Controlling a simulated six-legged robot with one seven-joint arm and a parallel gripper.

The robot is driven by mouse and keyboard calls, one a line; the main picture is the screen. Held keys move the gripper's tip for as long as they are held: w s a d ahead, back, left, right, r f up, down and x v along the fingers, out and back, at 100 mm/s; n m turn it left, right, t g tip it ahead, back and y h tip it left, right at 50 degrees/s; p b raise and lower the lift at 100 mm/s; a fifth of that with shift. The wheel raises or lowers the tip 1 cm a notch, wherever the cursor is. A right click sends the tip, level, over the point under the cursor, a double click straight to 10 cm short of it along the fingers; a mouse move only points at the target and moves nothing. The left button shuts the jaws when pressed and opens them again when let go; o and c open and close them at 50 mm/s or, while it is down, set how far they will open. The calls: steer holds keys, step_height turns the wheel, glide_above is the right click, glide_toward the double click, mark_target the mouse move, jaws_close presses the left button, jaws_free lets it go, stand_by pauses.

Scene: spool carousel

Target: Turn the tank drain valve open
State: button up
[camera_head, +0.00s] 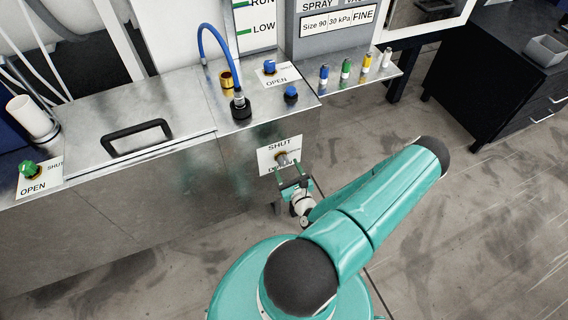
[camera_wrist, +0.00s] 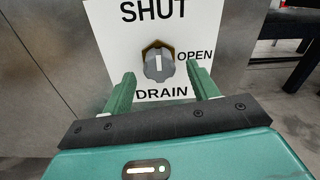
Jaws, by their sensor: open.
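The tank drain valve is a grey knob (camera_wrist: 158,64) with a white pointer line on a brass hexagonal base, set on a white plate (camera_wrist: 120,45) on the tank's front. The plate reads SHUT above, OPEN at the right and DRAIN below. The pointer line stands about upright, toward SHUT. In the head view the knob (camera_head: 282,159) is on the front face below the worktop. My gripper (camera_wrist: 160,84) is open, with its green fingers on either side and slightly below the knob. The fingers look apart from the knob; the exact gap in depth is unclear.
On the worktop are a black lid handle (camera_head: 137,136), a blue hose (camera_head: 218,45), a blue knob (camera_head: 269,67) with an OPEN plate, and a green valve (camera_head: 28,168) at left. Several coloured bottles stand on a shelf (camera_head: 350,82).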

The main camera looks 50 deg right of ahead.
mark_target(285, 164)
steer(key=shift+x, duration=1.55)
steer(key=shift+a, duration=0.1)
steer(key=c, duration=1)
